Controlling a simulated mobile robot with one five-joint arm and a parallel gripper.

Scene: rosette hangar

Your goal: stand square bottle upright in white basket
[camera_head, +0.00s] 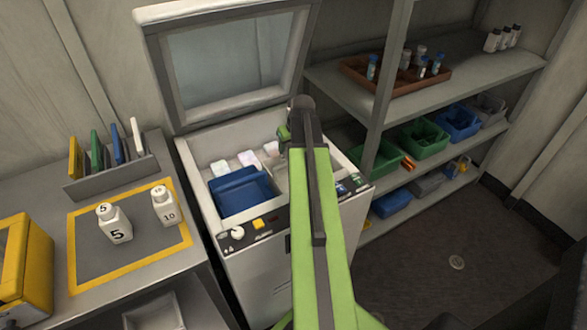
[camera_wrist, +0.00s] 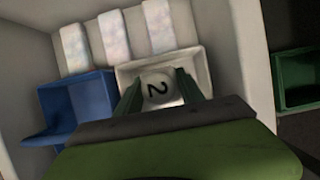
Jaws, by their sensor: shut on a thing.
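The square bottle (camera_wrist: 158,90) is white with a black "2" on the face turned to the wrist camera. My gripper (camera_wrist: 160,98) is shut on it, one dark green finger on each side. The white basket (camera_wrist: 204,62) lies behind and around the bottle in the wrist view. I cannot tell how deep the bottle is in it or whether it touches the bottom. In the head view my gripper (camera_head: 284,133) is over the open chest, and my arm hides the bottle and most of the basket.
A blue basket (camera_head: 240,193) stands left of the white one in the chest, with several pale packs (camera_head: 247,158) behind. The chest lid (camera_head: 232,60) is raised. Two numbered white bottles (camera_head: 115,223) (camera_head: 164,205) stand on the left bench. Shelves with bins (camera_head: 424,138) are at right.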

